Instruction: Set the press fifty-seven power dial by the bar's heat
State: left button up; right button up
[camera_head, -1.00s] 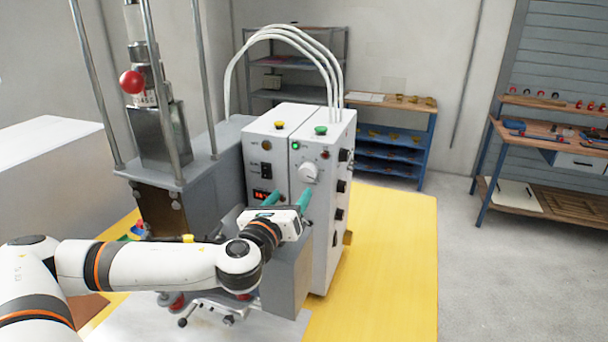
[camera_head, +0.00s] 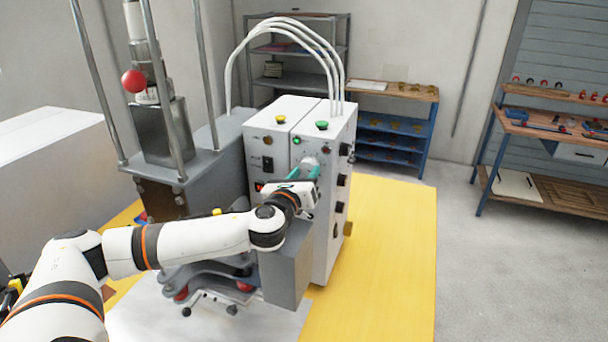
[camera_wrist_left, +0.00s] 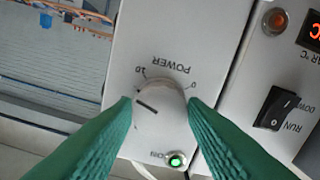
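The white press control cabinet (camera_head: 321,230) stands beside the grey press. Its round power dial (camera_head: 310,163) is at my left gripper's tips. In the left wrist view the dial (camera_wrist_left: 160,104) sits under an upside-down POWER label, its dark pointer mark slanting toward the upper left. My left gripper (camera_head: 305,171) has its two green fingers on either side of the dial, apparently touching its sides. The red bar temperature display (camera_wrist_left: 314,32) is cut off at the wrist view's right edge, so its reading cannot be told. My right gripper is out of view.
A lit green lamp (camera_wrist_left: 176,160) is close to the dial. A black RUN rocker switch (camera_wrist_left: 277,108) is on the neighbouring panel. A grey box (camera_head: 287,268) sticks out below my left wrist. The yellow floor (camera_head: 385,250) to the right is clear.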

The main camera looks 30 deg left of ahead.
pick_arm(q)
jog(key=c, duration=0.3)
jog(key=shift+c, duration=0.2)
jog(key=n+b, duration=0.1)
jog(key=n, duration=0.2)
jog(key=shift+f, duration=0.1)
jog(key=n+b, duration=0.1)
jog(key=n, duration=0.3)
jog(key=shift+n+b, duration=0.3)
jog(key=shift+b, duration=0.1)
jog(key=n, duration=0.4)
jog(key=shift+b, duration=0.4)
jog(key=shift+n, duration=2.1)
